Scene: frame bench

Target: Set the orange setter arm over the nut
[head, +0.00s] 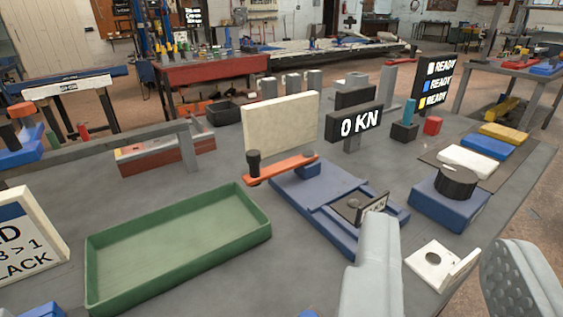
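The orange setter arm (281,170) lies across the far left end of a blue fixture (318,193). A dark upright knob (253,163) stands on its left end, out over the bench. Its right end meets a dark post on the fixture. A small dark plate with a round piece (353,204), perhaps the nut, sits at the fixture's near right end; the arm is not over it. A tilted label partly hides that end. My gripper (440,238) is open and empty at the lower right, nearer than the fixture and apart from the arm.
A green tray (178,243) stands left of the fixture. A cream panel (280,122) and a "0 KN" display (360,124) stand behind it. A blue block with a black cylinder (456,181) and a white holed block (432,262) are to the right.

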